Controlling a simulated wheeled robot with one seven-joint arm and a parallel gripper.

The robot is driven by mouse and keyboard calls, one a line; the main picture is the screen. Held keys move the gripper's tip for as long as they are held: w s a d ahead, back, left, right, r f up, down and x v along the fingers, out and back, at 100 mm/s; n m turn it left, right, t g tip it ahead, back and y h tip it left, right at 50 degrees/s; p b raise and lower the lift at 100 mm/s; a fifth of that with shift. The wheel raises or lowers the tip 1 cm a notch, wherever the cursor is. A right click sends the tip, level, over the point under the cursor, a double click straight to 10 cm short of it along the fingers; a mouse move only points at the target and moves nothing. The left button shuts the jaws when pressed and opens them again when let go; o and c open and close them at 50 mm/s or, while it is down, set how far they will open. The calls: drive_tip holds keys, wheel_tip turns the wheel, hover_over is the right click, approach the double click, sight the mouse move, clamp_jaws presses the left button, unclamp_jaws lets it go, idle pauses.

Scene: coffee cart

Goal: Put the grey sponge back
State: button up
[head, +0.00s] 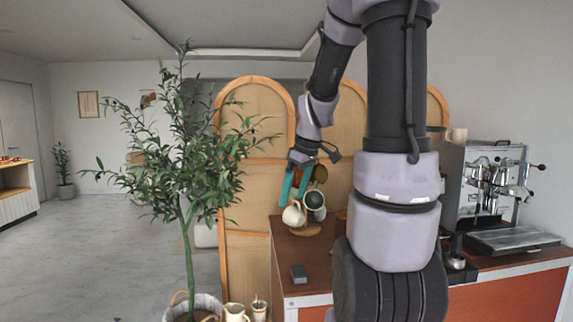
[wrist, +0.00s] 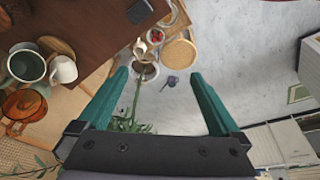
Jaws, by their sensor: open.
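The grey sponge (head: 299,274) is a small dark block lying on the brown counter (head: 320,262) near its front left corner. In the wrist view a dark grey block (wrist: 139,11), which looks like the same sponge, lies at the top near the counter's edge. My gripper (head: 290,188) has teal fingers and is beyond the sponge, above the counter's far left part by the mugs. In the wrist view my gripper (wrist: 159,73) is open, with nothing held between the fingers. The sponge is clear of the fingers. I cannot make out a place for the sponge.
The espresso machine (head: 495,195) stands right. A tall plant (head: 185,170) stands left of the counter.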

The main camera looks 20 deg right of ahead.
drive_tip(key=s+a+r+m+t, duration=0.2)
drive_tip(key=s+a+r+m, duration=0.2)
drive_tip(key=s, duration=0.3)
drive_tip(key=s+a+r+m+t, duration=0.2)
drive_tip(key=s+a+r+m, duration=0.2)
drive_tip(key=s+r+m, duration=0.2)
drive_tip(key=shift+s+a+r+m, duration=0.3)
drive_tip(key=shift+s+a+r, duration=0.1)
drive_tip(key=shift+r, duration=0.3)
drive_tip(key=shift+d, duration=0.1)
